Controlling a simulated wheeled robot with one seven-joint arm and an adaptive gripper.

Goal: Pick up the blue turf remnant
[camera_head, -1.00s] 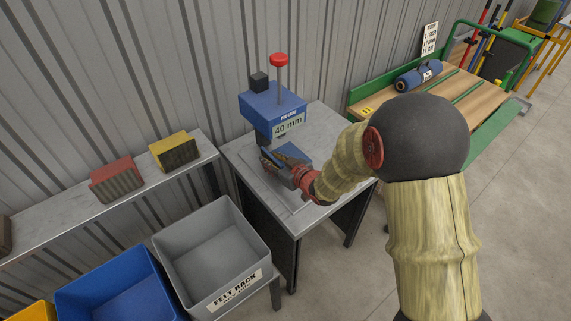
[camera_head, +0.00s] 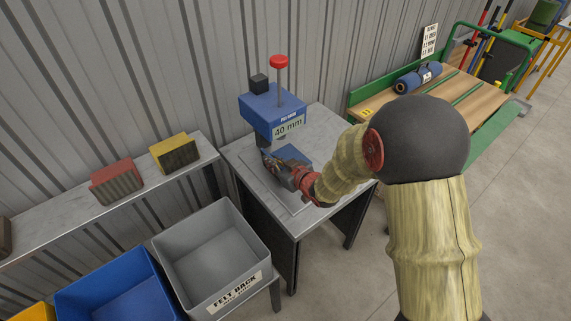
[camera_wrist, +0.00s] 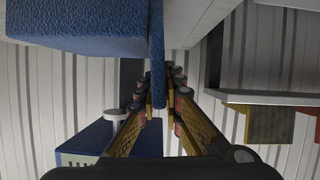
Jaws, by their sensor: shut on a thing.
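The blue turf remnant (camera_wrist: 158,55) shows edge-on in the wrist view as a thin, rough blue strip between my fingers. My gripper (camera_wrist: 160,88) is shut on it, one finger on each side. In the head view my gripper (camera_head: 272,163) is at the pile gauge, low under its blue head, and hides the remnant there. The blue pile gauge (camera_head: 270,115) reads 40 mm and has a red knob. Its head also shows in the wrist view (camera_wrist: 85,143), at the lower left.
A wide blue block (camera_wrist: 75,35) is close beside the strip. The gauge stands on a grey table (camera_head: 240,150) against a corrugated wall. A grey felt-back bin (camera_head: 252,283) and a blue bin (camera_head: 90,283) stand at front left, below a shelf (camera_head: 80,213) with coloured blocks. A blue roll (camera_head: 418,77) lies on a bench.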

